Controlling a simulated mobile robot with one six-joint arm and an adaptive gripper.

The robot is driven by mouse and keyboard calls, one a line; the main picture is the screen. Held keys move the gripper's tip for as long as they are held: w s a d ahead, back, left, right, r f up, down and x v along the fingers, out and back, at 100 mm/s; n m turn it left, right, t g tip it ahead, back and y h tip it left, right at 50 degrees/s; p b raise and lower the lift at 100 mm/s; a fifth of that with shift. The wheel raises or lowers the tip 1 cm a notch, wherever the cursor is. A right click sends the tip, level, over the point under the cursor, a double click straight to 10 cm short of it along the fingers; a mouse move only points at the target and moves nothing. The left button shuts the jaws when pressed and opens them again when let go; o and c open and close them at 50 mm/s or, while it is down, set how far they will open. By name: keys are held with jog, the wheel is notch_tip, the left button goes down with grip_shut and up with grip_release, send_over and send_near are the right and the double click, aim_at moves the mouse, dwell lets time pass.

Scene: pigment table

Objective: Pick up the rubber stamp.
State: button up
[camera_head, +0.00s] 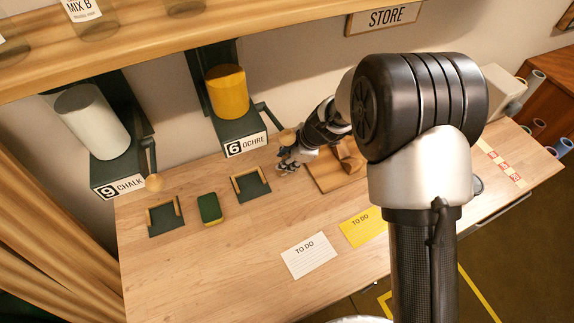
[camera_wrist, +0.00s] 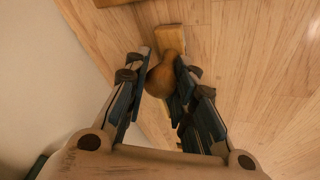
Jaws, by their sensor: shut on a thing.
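The rubber stamp (camera_wrist: 166,72), a rounded brown wooden handle on a lighter yellowish wooden block, shows in the wrist view. My gripper (camera_wrist: 161,78) has a finger on each side of the handle and is shut on it. The block lies beyond the fingers over the planked table; I cannot tell whether it touches the table. In the head view my gripper (camera_head: 289,161) is low over the table, just below the ochre dispenser's lever. The stamp cannot be made out there.
A wooden board (camera_head: 325,180) with brown wooden pieces lies right of my gripper. The ochre dispenser (camera_head: 228,92) stands behind it. Two dark holders (camera_head: 165,219) and a green block (camera_head: 209,208) are to the left. White (camera_head: 308,256) and yellow cards lie in front.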

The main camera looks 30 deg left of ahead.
jog(key=c, duration=0.4)
jog(key=shift+o, duration=0.2)
jog(key=shift+s+d+r, duration=0.1)
jog(key=shift+d+r, duration=0.05)
jog(key=shift+r, duration=0.4)
notch_tip(320, 180, up, 11)
jog(key=p, duration=0.2)
jog(key=s+d+b, duration=0.3)
jog(key=s+d, duration=0.9)
jog(key=d, duration=0.3)
jog(key=shift+s+d+f, duration=0.15)
jog(key=shift+d+f, duration=0.05)
jog(key=shift+f, duration=0.1)
